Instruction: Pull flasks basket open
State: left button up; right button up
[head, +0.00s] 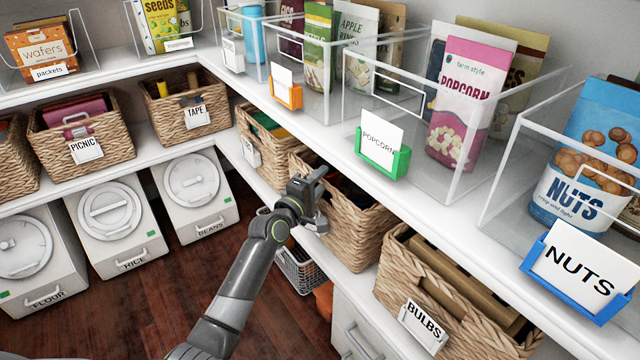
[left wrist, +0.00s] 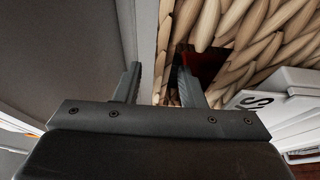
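A woven wicker basket (head: 352,228) stands on the middle shelf, between the basket labelled BULBS and another wicker basket. My left gripper (head: 320,192) is at its front, covering where a label would show in the head view. In the left wrist view, the basket's weave (left wrist: 235,30) is close, with a white label (left wrist: 285,105) showing part of a letter like S. My left gripper (left wrist: 158,80) is open there. One finger reaches into a dark opening in the weave, the other stays outside, and a strip of basket lies between them. My right gripper is not in view.
The BULBS basket (head: 450,290) is at the near right. Clear bins with POPCORN (head: 382,140) and NUTS (head: 582,265) labels stand on the shelf above. A wire basket (head: 300,268) sits below. The dark floor (head: 170,300) at left is free.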

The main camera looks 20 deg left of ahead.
pick_arm(q)
jog(key=shift+w, duration=0.1)
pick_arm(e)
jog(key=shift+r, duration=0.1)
pick_arm(q)
grip_shut()
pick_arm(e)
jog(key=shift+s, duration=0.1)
